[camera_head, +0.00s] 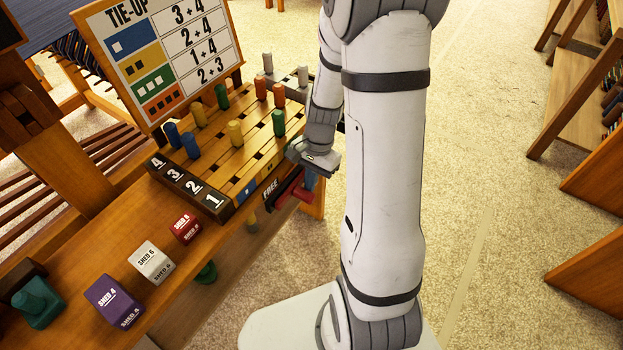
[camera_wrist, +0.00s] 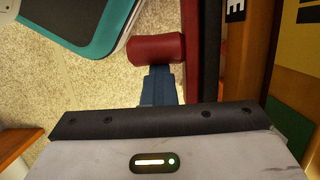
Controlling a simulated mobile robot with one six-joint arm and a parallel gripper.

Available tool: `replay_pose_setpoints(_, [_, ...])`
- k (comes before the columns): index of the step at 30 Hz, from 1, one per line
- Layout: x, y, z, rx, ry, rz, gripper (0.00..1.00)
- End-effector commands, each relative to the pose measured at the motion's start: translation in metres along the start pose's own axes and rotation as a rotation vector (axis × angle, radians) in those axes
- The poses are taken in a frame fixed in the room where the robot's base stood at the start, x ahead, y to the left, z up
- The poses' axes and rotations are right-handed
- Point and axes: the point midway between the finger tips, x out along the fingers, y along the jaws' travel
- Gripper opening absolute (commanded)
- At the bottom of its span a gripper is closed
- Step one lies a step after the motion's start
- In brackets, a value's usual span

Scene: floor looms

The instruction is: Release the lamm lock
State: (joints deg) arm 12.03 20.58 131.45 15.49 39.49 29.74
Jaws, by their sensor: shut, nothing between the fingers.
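The lamm lock appears as a red bar and handle (camera_head: 287,191) on the right end of the tie-up bench, beside a dark plate (camera_head: 270,187) marked FREE. In the wrist view its rounded red grip (camera_wrist: 157,49) lies straight ahead, with a dark red bar running along its right side. My gripper (camera_head: 309,181) is at the red handle, its blue fingers shut and empty. In the wrist view the fingertips (camera_wrist: 158,70) end at the near edge of the red grip. I cannot tell whether they touch it. My wrist hides part of the lock in the head view.
The slatted peg board (camera_head: 245,150) with coloured pegs stands left of my gripper, below the TIE-UP chart (camera_head: 160,50). Shed blocks, including a white one (camera_head: 152,261), sit on the wooden bench front. Open carpet (camera_head: 480,180) lies to the right, with wooden furniture at the far right.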

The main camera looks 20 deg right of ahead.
Motion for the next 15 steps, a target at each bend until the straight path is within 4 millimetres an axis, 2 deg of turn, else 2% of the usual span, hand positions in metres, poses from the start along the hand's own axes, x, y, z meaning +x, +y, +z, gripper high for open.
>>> replay_pose_setpoints(5, [0.002, 0.004, -0.006, 0.006, -0.008, 0.005, 0.00])
replay_pose_setpoints(11, [0.004, 0.005, -0.038, -0.001, -0.004, 0.003, 0.00])
replay_pose_setpoints(12, [-0.014, 0.004, -0.036, -0.003, 0.001, -0.001, 0.00])
replay_pose_setpoints(15, [-0.040, 0.004, -0.036, -0.005, 0.002, -0.001, 0.00])
